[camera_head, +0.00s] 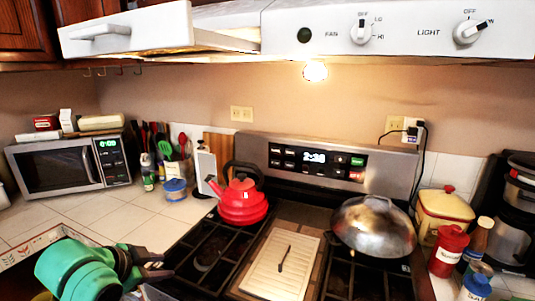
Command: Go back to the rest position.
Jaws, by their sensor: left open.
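My left gripper (160,265) is at the lower left, at the end of my green and black arm. Its dark fingers point right, over the counter's front edge by the left side of the stove. They are apart, and I see nothing between them. My right gripper is not in view.
A red kettle (243,201) stands on the stove's back left. A domed metal pan (372,228) is at the right, with a pale board (280,265) between the burners. A microwave (68,165) stands at left; a red canister (448,250) at right. The range hood (400,30) hangs above.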

